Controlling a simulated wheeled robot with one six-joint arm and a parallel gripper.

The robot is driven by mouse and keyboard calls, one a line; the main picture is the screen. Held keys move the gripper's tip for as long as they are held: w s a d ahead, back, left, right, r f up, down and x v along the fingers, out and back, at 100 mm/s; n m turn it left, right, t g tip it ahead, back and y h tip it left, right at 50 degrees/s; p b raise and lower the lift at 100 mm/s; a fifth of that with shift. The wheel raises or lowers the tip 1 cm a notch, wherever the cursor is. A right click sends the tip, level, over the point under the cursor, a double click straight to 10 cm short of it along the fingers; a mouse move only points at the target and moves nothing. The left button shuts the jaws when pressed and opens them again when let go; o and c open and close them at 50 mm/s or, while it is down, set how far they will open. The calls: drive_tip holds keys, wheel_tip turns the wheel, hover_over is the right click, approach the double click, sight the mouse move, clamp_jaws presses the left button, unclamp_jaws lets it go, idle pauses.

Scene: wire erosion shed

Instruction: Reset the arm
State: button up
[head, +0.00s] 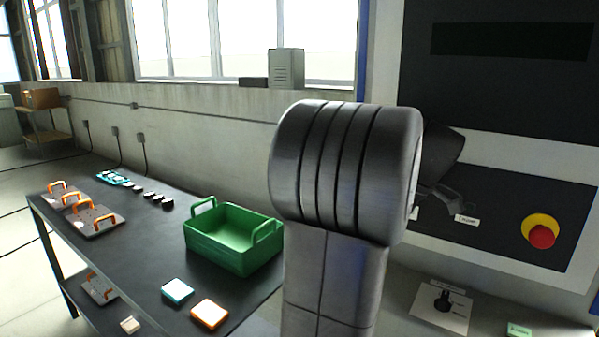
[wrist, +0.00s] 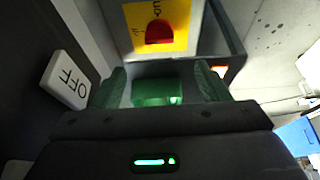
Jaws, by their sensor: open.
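My gripper (wrist: 162,84) shows in the wrist view with its two green-padded fingers apart. A green block-like shape (wrist: 157,92) shows between the fingers; I cannot tell whether they touch it. A red knob on a yellow plate (wrist: 158,32) is just beyond the fingers, and a white OFF plate (wrist: 68,80) is at their left. In the head view my grey arm stands in the middle and hides part of the machine panel (head: 505,195). The dark wrist and gripper parts reach out behind it in front of the panel, mostly hidden.
A red stop button (head: 541,234) on a yellow ring is at the panel's right. A dark table (head: 130,225) at left carries a green crate (head: 232,245), orange-handled plates (head: 95,218), and teal (head: 177,291) and orange (head: 209,313) blocks. A label plate with a black knob (head: 443,303) is below the panel.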

drive_tip(key=x, duration=1.2)
drive_tip(key=shift+a+f, duration=0.1)
drive_tip(key=shift+f, duration=0.15)
drive_tip(key=shift+w+r+m+p, duration=0.1)
drive_tip(key=shift+m+p, duration=0.2)
drive_tip(key=shift+m, duration=0.1)
drive_tip(key=shift+m+t+h+p, duration=0.3)
drive_tip(key=shift+m+t, duration=0.1)
drive_tip(key=shift+m, duration=0.4)
drive_tip(key=m+h+p, duration=0.1)
drive_tip(key=m, duration=0.2)
drive_tip(key=shift+a+r+t, duration=0.1)
drive_tip(key=shift+t, duration=0.2)
drive_tip(key=m+h+p, duration=0.1)
drive_tip(key=m, duration=0.1)
drive_tip(key=m+p, duration=0.2)
drive_tip(key=shift+a+m+h, duration=0.15)
drive_tip(key=shift+m+h, duration=0.25)
drive_tip(key=shift+m+h+p, duration=0.4)
drive_tip(key=shift+m+h, duration=0.4)
drive_tip(key=shift+m, duration=1.3)
drive_tip(key=shift+a+m+h+b, duration=0.15)
drive_tip(key=shift+m+h+b, duration=0.3)
drive_tip(key=shift+m, duration=1.25)
